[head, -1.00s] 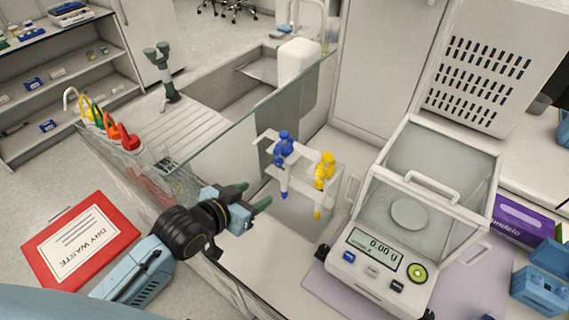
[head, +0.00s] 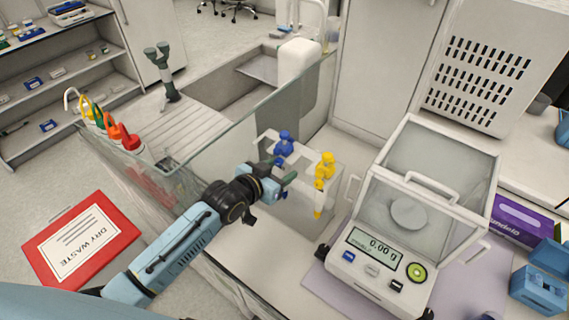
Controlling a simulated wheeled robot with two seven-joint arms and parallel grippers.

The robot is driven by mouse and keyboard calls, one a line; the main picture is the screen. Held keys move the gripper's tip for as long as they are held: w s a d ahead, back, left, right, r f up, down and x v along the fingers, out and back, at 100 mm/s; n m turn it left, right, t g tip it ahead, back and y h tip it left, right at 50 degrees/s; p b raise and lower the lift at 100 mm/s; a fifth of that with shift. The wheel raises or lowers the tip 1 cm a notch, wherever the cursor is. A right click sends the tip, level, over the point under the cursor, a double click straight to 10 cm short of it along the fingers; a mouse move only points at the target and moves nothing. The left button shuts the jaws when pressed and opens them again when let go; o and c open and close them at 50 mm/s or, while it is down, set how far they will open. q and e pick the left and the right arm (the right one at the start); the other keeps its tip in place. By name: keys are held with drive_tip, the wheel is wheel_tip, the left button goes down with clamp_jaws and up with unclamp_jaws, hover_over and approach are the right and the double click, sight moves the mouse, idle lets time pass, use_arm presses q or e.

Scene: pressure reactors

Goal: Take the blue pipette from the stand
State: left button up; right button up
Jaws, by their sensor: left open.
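The blue pipette (head: 285,143) hangs upright in the left part of a pale pipette stand (head: 330,172) on the bench. Its upper body shows; its lower part is hidden behind my left gripper. A yellow pipette (head: 324,170) hangs to its right in the same stand. My left gripper (head: 284,174) is open, with its greenish fingertips just in front of and below the blue pipette's head. I cannot tell whether the fingers touch or surround it. My right gripper is not in view.
A balance with a glass draft shield (head: 408,212) stands right of the stand. A clear glass panel (head: 240,125) separates the stand from the sink and wash bottles (head: 118,134) on the left. A red dry waste lid (head: 82,240) lies lower left.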

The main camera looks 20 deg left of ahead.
sight(281, 169)
use_arm(q)
drive_tip(key=shift+x, duration=1.7)
drive_tip(key=shift+s+a, duration=0.1)
drive_tip(key=shift+c, duration=0.4)
clamp_jaws()
drive_tip(key=shift+r, duration=0.1)
drive_tip(key=shift+r, duration=0.45)
drive_tip(key=shift+s+a+r, duration=0.1)
drive_tip(key=shift+s+r, duration=0.05)
drive_tip(key=shift+s, duration=0.1)
drive_tip(key=s+a, duration=0.3)
drive_tip(key=s, duration=0.5)
drive_tip(key=s+a+b, duration=0.1)
drive_tip(key=s+a, duration=0.2)
drive_tip(key=s, duration=0.5)
drive_tip(key=shift+s, duration=0.2)
drive_tip(key=shift+r, duration=0.1)
